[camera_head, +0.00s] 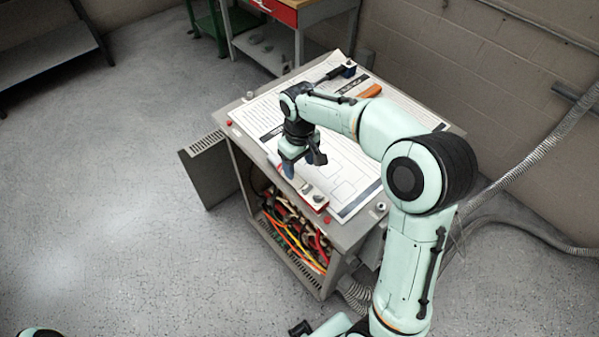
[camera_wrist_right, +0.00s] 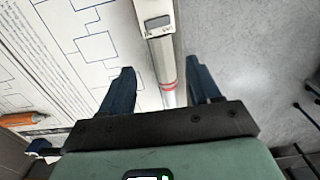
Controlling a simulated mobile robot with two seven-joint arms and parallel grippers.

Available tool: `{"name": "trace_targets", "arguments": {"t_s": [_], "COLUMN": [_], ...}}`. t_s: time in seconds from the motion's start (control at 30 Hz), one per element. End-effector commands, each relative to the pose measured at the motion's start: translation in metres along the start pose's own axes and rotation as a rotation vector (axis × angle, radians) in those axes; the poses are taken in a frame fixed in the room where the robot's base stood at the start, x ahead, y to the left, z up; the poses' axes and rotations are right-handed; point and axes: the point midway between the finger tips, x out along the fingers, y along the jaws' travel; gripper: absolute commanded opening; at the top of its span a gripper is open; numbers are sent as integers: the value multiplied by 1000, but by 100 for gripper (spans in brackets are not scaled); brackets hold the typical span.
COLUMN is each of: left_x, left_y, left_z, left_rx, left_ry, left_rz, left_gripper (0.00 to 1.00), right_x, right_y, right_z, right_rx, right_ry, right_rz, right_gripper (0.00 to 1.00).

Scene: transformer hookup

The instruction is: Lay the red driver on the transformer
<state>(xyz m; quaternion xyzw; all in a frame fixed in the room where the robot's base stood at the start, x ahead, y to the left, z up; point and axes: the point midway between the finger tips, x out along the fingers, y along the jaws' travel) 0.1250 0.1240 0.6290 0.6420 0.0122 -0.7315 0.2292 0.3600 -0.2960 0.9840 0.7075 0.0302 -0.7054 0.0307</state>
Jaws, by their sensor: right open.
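The transformer is the grey cabinet (camera_head: 205,138) with its front door swung open and coloured wires (camera_head: 290,235) inside. A printed sheet (camera_head: 270,108) covers most of its top. My right gripper (camera_head: 303,164) is over the front part of that top, open, with its fingers pointing down. In the right wrist view a pale bar-like tool with red bands (camera_wrist_right: 166,87) shows between and beyond the open fingers. In the head view a small red and light-grey item (camera_head: 316,199) lies near the front edge. I cannot make out for sure which item is the red driver. My left gripper does not show.
An orange-handled item (camera_head: 370,91) and a dark item with a blue end (camera_head: 347,71) lie towards the back of the top. A bench with a red drawer (camera_head: 282,12) stands behind. A block wall and hoses (camera_head: 540,150) are at right. The floor at left is clear.

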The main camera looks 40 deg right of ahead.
Motion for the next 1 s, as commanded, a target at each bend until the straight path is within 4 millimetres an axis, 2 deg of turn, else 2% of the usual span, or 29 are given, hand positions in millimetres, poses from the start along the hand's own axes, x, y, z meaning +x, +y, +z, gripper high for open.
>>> {"name": "trace_targets", "arguments": {"t_s": [0.03,0.1,0.3,1.0], "left_x": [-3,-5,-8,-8], "left_y": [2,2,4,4], "left_z": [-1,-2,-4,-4], "left_rx": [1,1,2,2], "left_ry": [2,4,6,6], "left_rz": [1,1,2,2], "left_gripper": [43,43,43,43], "right_x": [-13,-24,-44,-45], "right_y": [0,0,0,0], "right_z": [-1,-1,0,0], "right_rx": [0,1,0,0], "right_ry": [6,4,2,0], "right_rz": [0,0,0,0], "right_gripper": [62,62,62,62]}}
